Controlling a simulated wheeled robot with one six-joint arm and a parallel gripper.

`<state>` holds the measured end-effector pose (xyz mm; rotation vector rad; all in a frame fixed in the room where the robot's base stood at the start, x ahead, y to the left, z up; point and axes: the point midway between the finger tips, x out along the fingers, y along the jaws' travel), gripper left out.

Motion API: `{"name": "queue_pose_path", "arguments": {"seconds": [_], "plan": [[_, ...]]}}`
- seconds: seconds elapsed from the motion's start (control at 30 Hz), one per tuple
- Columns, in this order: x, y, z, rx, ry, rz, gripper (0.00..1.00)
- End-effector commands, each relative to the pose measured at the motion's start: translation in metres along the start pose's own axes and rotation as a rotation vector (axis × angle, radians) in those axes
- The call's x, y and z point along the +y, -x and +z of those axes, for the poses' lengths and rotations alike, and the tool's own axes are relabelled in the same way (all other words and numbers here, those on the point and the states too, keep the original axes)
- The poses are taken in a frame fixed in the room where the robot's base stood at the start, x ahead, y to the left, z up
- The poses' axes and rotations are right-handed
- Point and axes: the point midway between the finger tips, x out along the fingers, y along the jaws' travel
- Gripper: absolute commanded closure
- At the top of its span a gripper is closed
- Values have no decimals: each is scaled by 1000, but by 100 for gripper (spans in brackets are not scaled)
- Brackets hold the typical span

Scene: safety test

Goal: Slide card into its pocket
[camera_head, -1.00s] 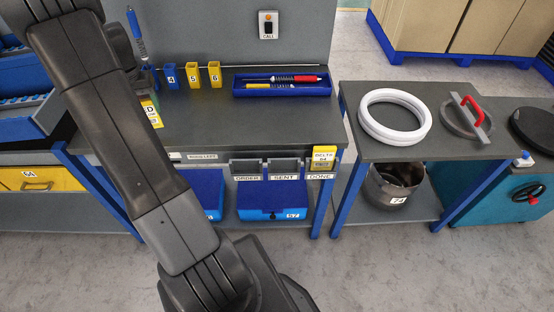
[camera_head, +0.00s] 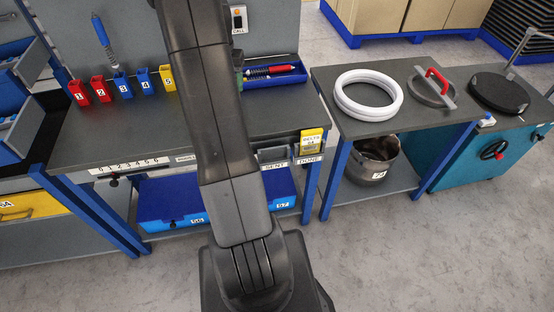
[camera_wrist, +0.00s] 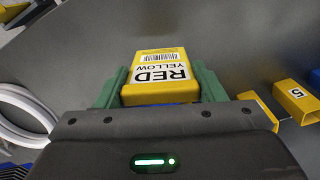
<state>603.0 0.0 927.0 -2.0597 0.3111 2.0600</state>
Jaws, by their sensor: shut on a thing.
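A yellow card (camera_wrist: 158,66) with a white label reading RED YELLOW and a barcode is in the wrist view. My gripper (camera_wrist: 163,74) is shut on it, one green finger on each side. In the head view my arm hides the card and most of the gripper. The front pockets hang on the bench edge. The DONE pocket (camera_head: 310,159) has a yellow DELTA 04 card (camera_head: 312,139) in it. The SENT pocket (camera_head: 274,156) is partly behind my arm, and the ORDER pocket is hidden.
Numbered red, blue and yellow cups (camera_head: 123,86) stand at the bench's back. To the right, a side table (camera_head: 350,125) carries a white ring (camera_head: 368,96). Bare benchtop (camera_head: 130,130) lies left of my arm.

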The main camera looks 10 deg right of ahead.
Motion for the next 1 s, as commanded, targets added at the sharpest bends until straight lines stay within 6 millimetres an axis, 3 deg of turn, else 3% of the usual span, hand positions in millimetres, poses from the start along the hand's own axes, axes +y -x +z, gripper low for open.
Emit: {"name": "queue_pose_path", "arguments": {"seconds": [0.57,0.77,1.0], "plan": [[6,0,2,-1,7,0,58],[53,-5,26,-4,82,1,58],[120,-16,77,-4,219,1,58]]}}
